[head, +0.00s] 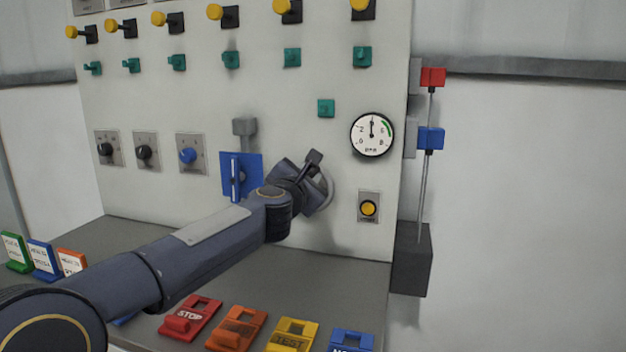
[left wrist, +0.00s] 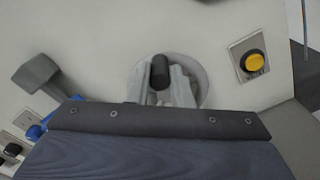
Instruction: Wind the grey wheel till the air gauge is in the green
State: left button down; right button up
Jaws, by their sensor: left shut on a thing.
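The grey wheel (head: 328,187) is on the panel's face, mostly hidden behind my left gripper (head: 310,170). In the left wrist view the wheel (left wrist: 204,82) shows as a pale disc, with a dark knob (left wrist: 160,72) standing out from it. My left gripper (left wrist: 160,88) is shut on this knob, a finger on each side. The air gauge (head: 372,134) is a round white dial up and right of the wheel. Its needle points nearly straight up, left of the green arc at the upper right. My right gripper is out of view.
A yellow button (head: 368,208) sits right of the wheel, and a blue plate (head: 241,176) with a grey block above is to its left. Colored tags, including a red STOP tag (head: 190,318), lie on the ledge below. A rod with red and blue blocks (head: 431,138) stands at right.

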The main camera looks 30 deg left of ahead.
pick_arm(q)
jog(key=shift+a+n, duration=0.25)
jog(key=shift+n, duration=0.05)
dwell(0.4)
jog(key=c, duration=1.3)
grip_release()
jog(key=v, duration=0.8)
